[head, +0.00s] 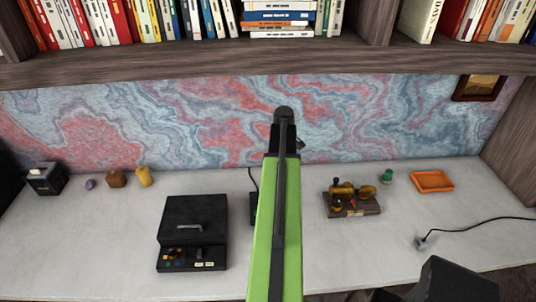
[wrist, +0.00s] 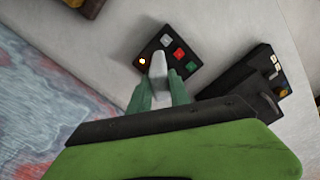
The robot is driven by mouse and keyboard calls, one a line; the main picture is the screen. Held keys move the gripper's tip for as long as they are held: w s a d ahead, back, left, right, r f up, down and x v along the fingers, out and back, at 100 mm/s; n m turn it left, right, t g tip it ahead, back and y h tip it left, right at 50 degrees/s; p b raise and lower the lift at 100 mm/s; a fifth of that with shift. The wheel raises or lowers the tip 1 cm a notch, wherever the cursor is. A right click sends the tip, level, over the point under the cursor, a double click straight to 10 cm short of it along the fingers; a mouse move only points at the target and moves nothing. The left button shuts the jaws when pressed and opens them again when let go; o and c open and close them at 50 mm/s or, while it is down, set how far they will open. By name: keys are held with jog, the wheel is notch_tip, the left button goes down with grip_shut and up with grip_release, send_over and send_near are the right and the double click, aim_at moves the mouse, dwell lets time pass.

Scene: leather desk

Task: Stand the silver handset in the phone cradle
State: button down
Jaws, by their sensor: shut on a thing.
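The silver handset (wrist: 158,66) shows pale in the wrist view, between the two dark green fingers of my gripper (wrist: 161,88). My gripper is shut on it. A black base with white, red and green buttons and a lit yellow lamp, which looks like the phone cradle (wrist: 188,67), lies under the handset's far end. Whether the handset touches it or is above it cannot be told. In the head view only the left edge of the cradle (head: 253,207) shows, with a cable behind it. My green arm hides the rest, the handset and the fingers.
A black box with a handle and buttons (head: 192,232) stands left of the cradle. A brass instrument on a wooden base (head: 352,198) stands to the right, with an orange tray (head: 432,181) beyond. A bookshelf (head: 180,60) overhangs the back. The desk's left front is clear.

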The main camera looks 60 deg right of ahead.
jog(key=w+d+r+n, duration=0.1)
jog(key=w+n, duration=0.5)
jog(key=w, duration=0.1)
jog(key=shift+d+r+n+p, duration=0.25)
jog(key=shift+d+n+p, duration=0.05)
jog(key=shift+d+p, duration=0.1)
jog(key=shift+s, duration=0.1)
notch_tip(320, 180, down, 6)
jog(key=b, duration=0.6)
jog(key=shift+d+f, duration=0.1)
dwell(0.7)
jog(key=shift+f+b, duration=0.3)
jog(key=shift+b, duration=0.1)
jog(key=shift+f+b, duration=1.55)
jog(key=shift+f, duration=0.05)
jog(key=c, duration=1.1)
grip_release()
